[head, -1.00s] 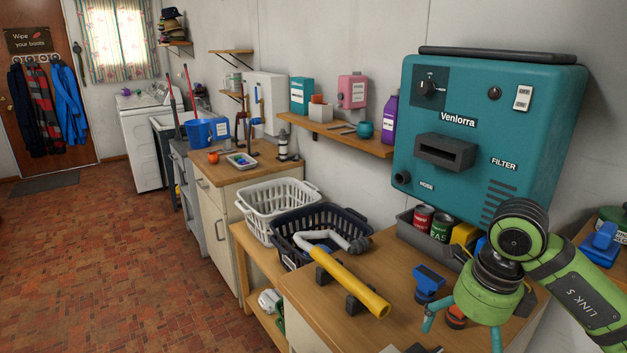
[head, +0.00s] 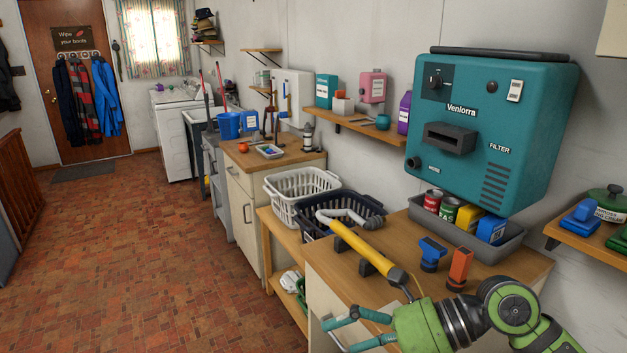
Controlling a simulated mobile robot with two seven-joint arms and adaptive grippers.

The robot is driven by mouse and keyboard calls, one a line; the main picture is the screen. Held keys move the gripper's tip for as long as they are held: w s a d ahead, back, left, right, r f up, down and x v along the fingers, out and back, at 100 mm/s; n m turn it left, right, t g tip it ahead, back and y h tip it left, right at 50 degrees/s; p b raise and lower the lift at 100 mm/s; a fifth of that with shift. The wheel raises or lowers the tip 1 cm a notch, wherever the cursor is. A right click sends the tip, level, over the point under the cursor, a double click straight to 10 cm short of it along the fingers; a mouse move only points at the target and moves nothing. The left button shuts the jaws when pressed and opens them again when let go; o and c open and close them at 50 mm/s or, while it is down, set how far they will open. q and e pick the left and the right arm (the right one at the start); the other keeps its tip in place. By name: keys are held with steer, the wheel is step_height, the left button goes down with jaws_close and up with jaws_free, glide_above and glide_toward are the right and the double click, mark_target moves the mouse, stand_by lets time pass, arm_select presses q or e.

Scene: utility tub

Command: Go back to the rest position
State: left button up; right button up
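My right gripper (head: 330,336) reaches in from the lower right on a green arm. Its two teal fingers point left, with a gap between them and nothing held. It is at the front edge of the wooden counter (head: 345,290), below and in front of the yellow tube (head: 366,252). The tube lies on dark supports and has a grey bent hose at its far end. My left gripper is not in view.
The teal Venlorra unit (head: 480,130) hangs above a grey tray (head: 506,246) of cans and boxes. Blue (head: 431,254) and orange (head: 459,268) tools stand near my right arm. Baskets (head: 299,190) are beyond the counter. The tiled floor at left is clear.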

steer(key=a+r+m+t+y, duration=0.3)
steer(key=r+m+t+y, duration=0.2)
steer(key=r+m+y, duration=0.4)
steer(key=w+d+r+m+t+h, duration=0.3)
steer(key=w+d+m+t, duration=0.2)
steer(key=m+t, duration=0.55)
steer(key=w+d+f+m+t+h, duration=0.1)
steer(key=d+f+m+h, duration=0.5)
steer(key=f+m+h, duration=0.3)
steer(key=w+d+f+m+h, duration=0.1)
steer(key=d+f+m+h, duration=0.6)
steer(key=f+m+h, duration=0.25)
steer(key=s+f+m+g, duration=0.5)
steer(key=s+f+g, duration=0.9)
steer(key=s+f, duration=0.8)
step_height(320, 180, down, 21)
steer(key=s, duration=0.2)
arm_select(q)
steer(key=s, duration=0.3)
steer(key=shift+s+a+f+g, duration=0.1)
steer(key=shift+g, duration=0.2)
arm_select(e)
steer(key=s+d+f+g, duration=0.2)
steer(key=s+f, duration=1.2)
steer(key=s, duration=0.2)
steer(key=shift+s+f, duration=0.2)
steer(key=shift+f, duration=0.1)
